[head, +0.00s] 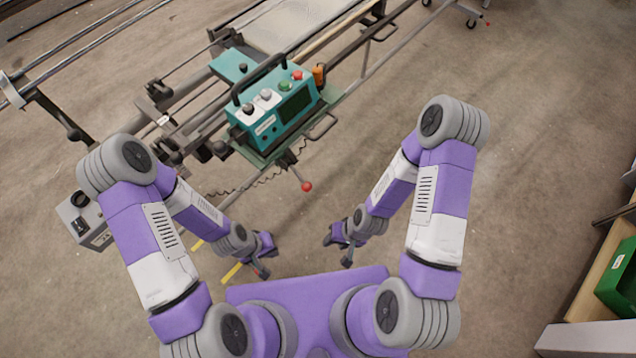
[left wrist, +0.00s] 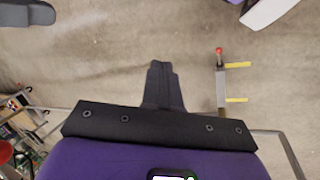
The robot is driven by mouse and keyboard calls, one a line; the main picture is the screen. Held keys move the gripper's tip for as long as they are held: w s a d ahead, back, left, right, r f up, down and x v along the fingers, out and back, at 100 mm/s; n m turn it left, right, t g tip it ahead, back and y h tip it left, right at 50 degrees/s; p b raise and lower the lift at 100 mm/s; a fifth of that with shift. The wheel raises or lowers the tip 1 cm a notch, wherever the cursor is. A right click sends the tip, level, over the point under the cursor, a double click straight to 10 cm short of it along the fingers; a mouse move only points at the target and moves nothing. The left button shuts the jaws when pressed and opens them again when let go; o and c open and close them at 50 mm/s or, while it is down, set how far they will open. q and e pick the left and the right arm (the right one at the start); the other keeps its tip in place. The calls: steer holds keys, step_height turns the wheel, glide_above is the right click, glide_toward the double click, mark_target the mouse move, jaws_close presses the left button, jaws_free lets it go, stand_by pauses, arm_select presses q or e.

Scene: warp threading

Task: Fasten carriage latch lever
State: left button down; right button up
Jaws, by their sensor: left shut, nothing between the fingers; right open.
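The teal carriage (head: 262,122) sits on the machine's rails in the head view, with a control panel, knobs and a dark handle on top. A lever with a red ball knob (head: 306,186) sticks out from its near lower side and points down towards me. I take this to be the latch lever. My left gripper (head: 264,270) is shut and empty, below and left of the knob, apart from it. Its dark fingers (left wrist: 163,85) show closed over bare floor in the left wrist view. My right gripper (head: 338,252) is open and empty, below and right of the knob.
Dark rails and frame bars run diagonally behind the carriage. A grey box (head: 82,220) stands at far left. A green bin (head: 618,275) sits on a shelf at right. The floor between my grippers is clear.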

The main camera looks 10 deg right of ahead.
arm_select(q)
steer(key=shift+f, duration=0.1)
stand_by(0.3)
steer(key=w+d+f+n+g+h+b, duration=0.25)
steer(key=w+n+h, duration=0.2)
steer(key=n, duration=0.55)
steer(key=w+d+f+n+g+h+b, duration=0.25)
steer(key=w+n, duration=0.35)
steer(key=n, duration=0.4)
steer(key=w+a+r+n+g+h+b, duration=0.2)
steer(key=w+a+r+n+h+b, duration=0.2)
steer(key=w+a+r+n+h, duration=0.4)
steer(key=w+r+n+h, duration=0.1)
steer(key=n+h, duration=0.1)
steer(key=n, duration=0.2)
steer(key=shift+w+a+g+b, duration=0.3)
steer(key=shift+a+g+b, duration=0.05)
steer(key=shift+a+g, duration=0.05)
